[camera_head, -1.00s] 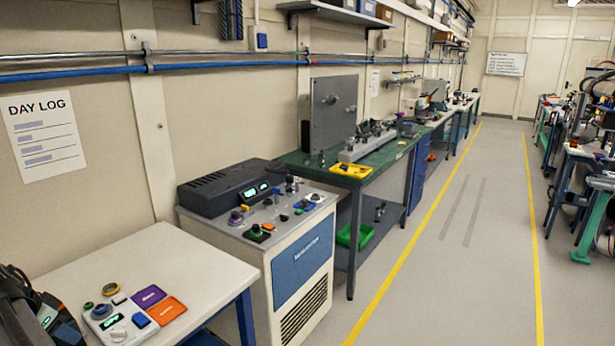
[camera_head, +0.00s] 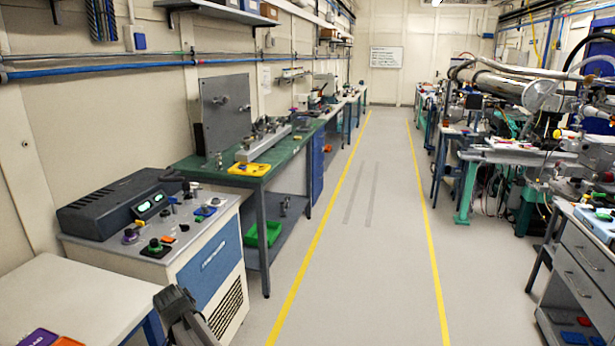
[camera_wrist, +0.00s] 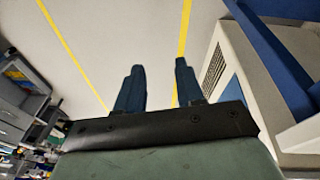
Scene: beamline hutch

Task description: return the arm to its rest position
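My gripper (camera_wrist: 160,65) shows in the wrist view with its two dark blue fingers apart and nothing between them. Grey floor lies beyond the fingertips. In the head view a dark grey end part of my arm (camera_head: 183,312) shows at the lower left, in front of the white cabinet and beside the white table's right corner. The finger opening cannot be made out there. The rest of the arm is out of view.
The white table (camera_head: 75,300) and white cabinet (camera_head: 210,265) with a black instrument (camera_head: 115,203) stand at left. A green-topped bench (camera_head: 205,170) stands behind them. The aisle floor (camera_head: 365,255) between yellow lines is clear. A drawer unit (camera_head: 585,260) stands at right.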

